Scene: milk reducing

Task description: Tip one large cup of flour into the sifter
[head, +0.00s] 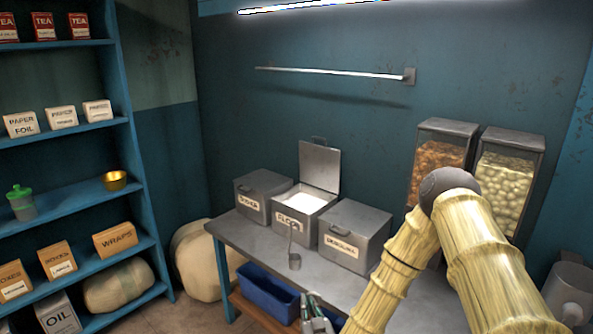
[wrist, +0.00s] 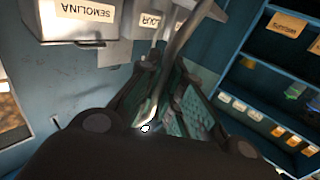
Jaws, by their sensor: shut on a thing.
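The flour bin (head: 306,203) stands at the back of the grey table with its lid raised and white flour inside. Its label shows upside down in the wrist view (wrist: 150,20). A small metal cup (head: 294,262) with a long upright handle shows in front of this bin. My gripper (head: 317,313) is low at the table's front edge, just below that cup in the picture. In the wrist view its dark fingers (wrist: 160,98) are shut on a long metal handle (wrist: 182,42) that leaves the top of the frame. I cannot tell if this handle belongs to that cup. I recognise no sifter.
Shut bins stand on both sides of the flour, semolina (head: 355,235) on the right. Two clear-fronted dispensers (head: 510,165) stand at the right behind my arm. A grey canister (head: 572,290) is at far right. A blue crate (head: 268,292) sits below the table. Blue shelves (head: 75,184) fill the left.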

